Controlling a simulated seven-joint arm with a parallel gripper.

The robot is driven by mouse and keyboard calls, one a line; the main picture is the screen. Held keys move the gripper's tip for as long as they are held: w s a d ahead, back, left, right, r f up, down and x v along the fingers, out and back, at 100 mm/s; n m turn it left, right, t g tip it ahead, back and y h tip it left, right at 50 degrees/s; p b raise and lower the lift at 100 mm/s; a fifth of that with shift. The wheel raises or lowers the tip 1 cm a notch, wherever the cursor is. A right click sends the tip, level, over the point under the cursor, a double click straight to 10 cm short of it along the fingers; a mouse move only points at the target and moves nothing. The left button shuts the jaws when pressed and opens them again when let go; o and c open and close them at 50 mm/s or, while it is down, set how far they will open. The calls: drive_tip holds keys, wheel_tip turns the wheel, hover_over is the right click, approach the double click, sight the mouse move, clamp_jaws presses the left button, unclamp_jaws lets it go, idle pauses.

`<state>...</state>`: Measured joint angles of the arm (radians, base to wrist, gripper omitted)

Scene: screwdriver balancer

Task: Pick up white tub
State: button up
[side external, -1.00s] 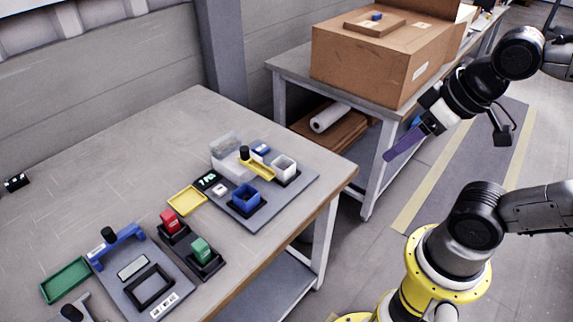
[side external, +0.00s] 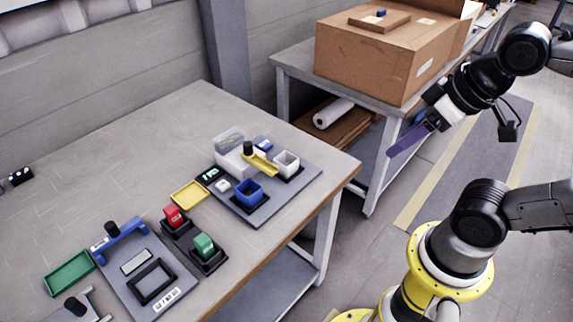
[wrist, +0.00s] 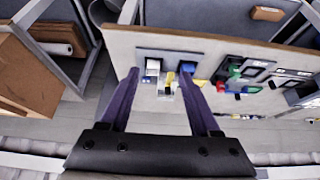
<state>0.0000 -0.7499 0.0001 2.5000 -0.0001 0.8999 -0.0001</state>
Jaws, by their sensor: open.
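The white tub (side external: 287,163) is a small open box in a dark holder on the grey board, at the right end of the near table. In the wrist view, a small white shape (wrist: 153,66) that looks like it shows near the left finger's tip, far below. My gripper (side external: 394,153) has long purple fingers and hangs in the air to the right of the table, well apart from the tub. In the wrist view, my gripper (wrist: 159,74) is open, with nothing held between its fingers.
A clear box (side external: 231,150), yellow tray (side external: 189,194), red block (side external: 174,216) and green block (side external: 204,246) are nearby. A cardboard box (side external: 365,58) sits on the back table.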

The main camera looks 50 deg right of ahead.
drive_tip(key=o, duration=0.5)
